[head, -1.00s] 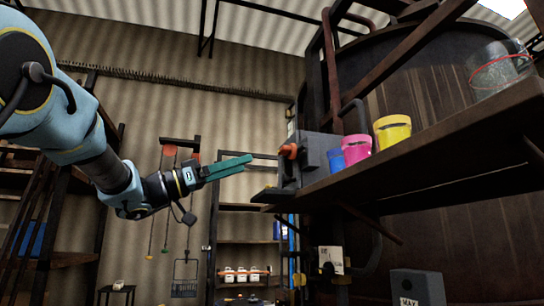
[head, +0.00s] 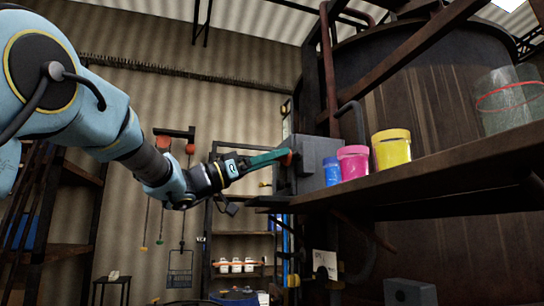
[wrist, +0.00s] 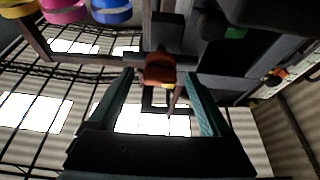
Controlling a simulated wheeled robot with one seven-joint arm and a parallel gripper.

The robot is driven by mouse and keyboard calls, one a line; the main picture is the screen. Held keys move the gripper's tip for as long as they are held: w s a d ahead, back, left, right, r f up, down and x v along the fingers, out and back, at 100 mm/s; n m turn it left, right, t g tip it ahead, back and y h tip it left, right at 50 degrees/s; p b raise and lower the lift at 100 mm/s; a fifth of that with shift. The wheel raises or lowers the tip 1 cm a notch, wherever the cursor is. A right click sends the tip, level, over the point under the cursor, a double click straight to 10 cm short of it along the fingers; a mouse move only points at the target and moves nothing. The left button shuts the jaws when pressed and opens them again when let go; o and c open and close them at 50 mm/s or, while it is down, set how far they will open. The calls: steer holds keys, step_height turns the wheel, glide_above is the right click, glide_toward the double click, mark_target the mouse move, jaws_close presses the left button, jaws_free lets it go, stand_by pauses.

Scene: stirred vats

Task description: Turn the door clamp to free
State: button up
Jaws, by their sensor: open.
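The door clamp (head: 290,158) shows as a small orange-red handle on the left face of a grey box (head: 318,160) at the end of the shelf. In the wrist view the clamp (wrist: 160,68) is an orange block with a yellow lower edge, on a dark mount. My gripper (head: 282,155) has its teal fingers reaching to the clamp. In the wrist view its fingers (wrist: 161,76) are apart, one on each side of the clamp's end. The gripper is open, and I cannot tell whether a finger touches the clamp.
Blue (head: 332,170), pink (head: 353,162) and yellow (head: 391,149) pots stand on the wooden shelf (head: 440,172) beside the grey box. A clear jar with a red band (head: 508,100) is farther right. A large dark vat (head: 440,90) fills the right. Open space lies below my gripper.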

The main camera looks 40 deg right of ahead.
steer(key=shift+c, duration=0.3)
jaws_close()
stand_by(0.3)
steer(key=shift+f+m+g+b, duration=0.1)
steer(key=shift+m+g+b, duration=0.3)
steer(key=shift+m, duration=0.1)
steer(key=shift+w+d+r+m+g+y+b, duration=0.1)
steer(key=shift+m+g+y+b, duration=0.85)
steer(key=shift+m, duration=2.6)
steer(key=shift+w+r+m+g+y+p, duration=0.25)
steer(key=shift+m+y, duration=1.45)
steer(key=shift+m, duration=1.9)
steer(key=shift+s+d+m+g+y+b, duration=0.1)
steer(key=shift+m+g+y+b, duration=0.9)
steer(key=shift+m, duration=2.55)
steer(key=shift+a+t+y+p, duration=0.1)
steer(key=shift+t+y+p, duration=0.3)
steer(key=shift+y+p, duration=0.1)
